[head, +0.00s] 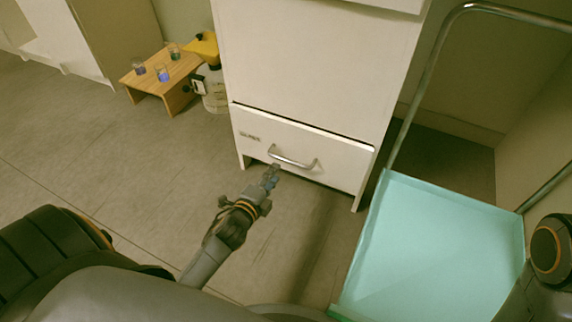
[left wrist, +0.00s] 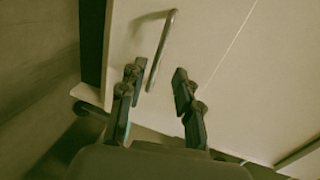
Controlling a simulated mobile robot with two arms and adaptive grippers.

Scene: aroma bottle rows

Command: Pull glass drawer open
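The glass drawer (head: 330,165) is the low white front of the cabinet, with a small label at its upper left and a dark gap along its top edge. Its curved metal handle (head: 292,160) also shows in the left wrist view (left wrist: 161,48). My left gripper (head: 271,174) is just below and left of the handle in the head view. In the left wrist view its two fingers (left wrist: 158,76) are apart, with the handle showing between them in the picture. I cannot tell whether they touch it. My right gripper is out of view.
A teal-topped cart (head: 430,250) with a metal rail (head: 425,85) stands to the right of the cabinet (head: 315,55). A small wooden stand (head: 150,82) with several beakers and a yellow-topped bottle (head: 213,90) are at the back left. The floor before the drawer is open.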

